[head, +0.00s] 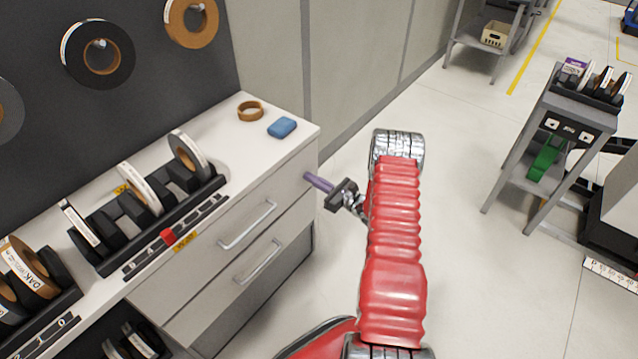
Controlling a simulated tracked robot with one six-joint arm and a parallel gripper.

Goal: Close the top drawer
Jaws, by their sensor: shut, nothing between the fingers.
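The top drawer (212,226) is the upper light-grey front under the white worktop, with a silver bar handle (248,225). Its front looks close to flush with the worktop edge; I see no open gap, and cannot tell if it stands slightly out. My gripper (309,177) has its purple fingers shut and empty. In the picture, the fingertips lie at the right end of the drawer front, to the right of the handle. I cannot tell whether they touch it.
A lower drawer (222,290) with its own handle sits below. On the worktop (228,130) are a blue block (282,127), a brown tape ring (250,110) and racks of banding rolls (150,215). Clear floor lies right of my arm, before a grey stand (550,130).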

